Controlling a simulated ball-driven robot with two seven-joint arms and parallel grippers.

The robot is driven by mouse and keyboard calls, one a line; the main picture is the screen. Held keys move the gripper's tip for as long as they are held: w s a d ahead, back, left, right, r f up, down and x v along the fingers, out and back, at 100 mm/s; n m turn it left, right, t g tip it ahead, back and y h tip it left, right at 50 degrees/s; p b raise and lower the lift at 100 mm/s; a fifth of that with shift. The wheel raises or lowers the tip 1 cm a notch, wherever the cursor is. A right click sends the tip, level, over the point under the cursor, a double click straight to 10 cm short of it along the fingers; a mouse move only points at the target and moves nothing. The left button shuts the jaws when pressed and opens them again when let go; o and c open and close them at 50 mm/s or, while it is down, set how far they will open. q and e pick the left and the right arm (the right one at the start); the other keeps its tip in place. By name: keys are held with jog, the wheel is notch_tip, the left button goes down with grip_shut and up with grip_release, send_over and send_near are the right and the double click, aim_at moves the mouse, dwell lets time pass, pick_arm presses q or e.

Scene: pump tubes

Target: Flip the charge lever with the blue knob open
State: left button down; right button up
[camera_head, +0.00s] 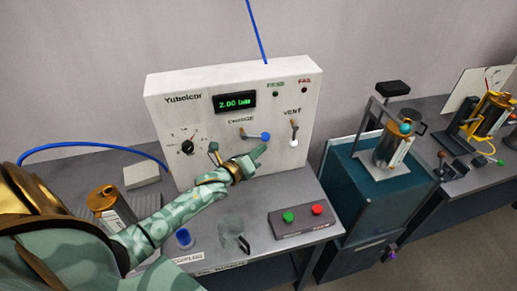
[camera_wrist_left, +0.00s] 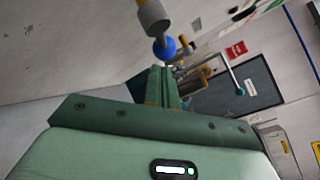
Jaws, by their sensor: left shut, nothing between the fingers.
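The charge lever (camera_head: 252,134) is on the front of the white pump panel, under the label CHARGE. It lies nearly sideways, with its blue knob (camera_head: 265,136) at the right end. In the left wrist view the blue knob (camera_wrist_left: 164,47) is just beyond my fingertips, on a grey and tan lever (camera_wrist_left: 152,17). My left gripper (camera_head: 258,154) is shut and empty, a little below the knob in the head view. Its closed fingers (camera_wrist_left: 162,82) point toward the knob in the wrist view; I cannot tell whether they touch it. My right gripper is not in view.
The vent lever (camera_head: 294,133) with a white knob hangs down right of the charge lever. A dial (camera_head: 187,147) is at the panel's left, and a display (camera_head: 235,101) above.

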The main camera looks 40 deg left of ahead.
pick_arm(q)
jog(key=shift+w+a+r, duration=0.1)
jog(key=shift+w, duration=0.15)
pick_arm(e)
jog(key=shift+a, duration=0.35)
